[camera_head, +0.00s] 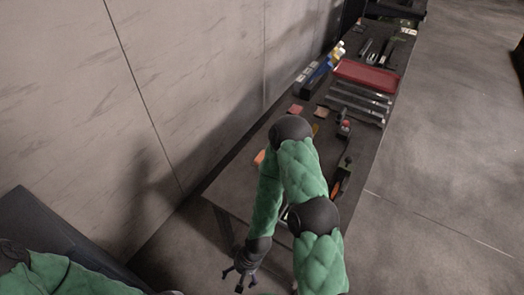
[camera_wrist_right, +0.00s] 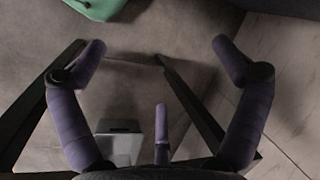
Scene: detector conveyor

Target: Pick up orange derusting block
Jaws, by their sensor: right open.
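An orange block (camera_head: 259,157) lies near the left edge of the table, partly hidden behind my right arm; I cannot tell for sure that it is the derusting block. A reddish block (camera_head: 295,109) and an orange-brown block (camera_head: 321,113) lie farther back on the table. My right gripper (camera_head: 239,281) hangs beyond the table's near end, away from the blocks. In the right wrist view, the right gripper (camera_wrist_right: 160,60) has its purple fingers spread wide with nothing between them. My left gripper is not in view; only part of the left arm shows at bottom left.
The dark table (camera_head: 232,190) runs along the wall. A red tray (camera_head: 366,76), metal bars (camera_head: 358,103) and several hand tools stand farther back. Bare floor (camera_head: 440,185) lies to the right. A pale box-like object (camera_wrist_right: 120,142) shows below the right gripper.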

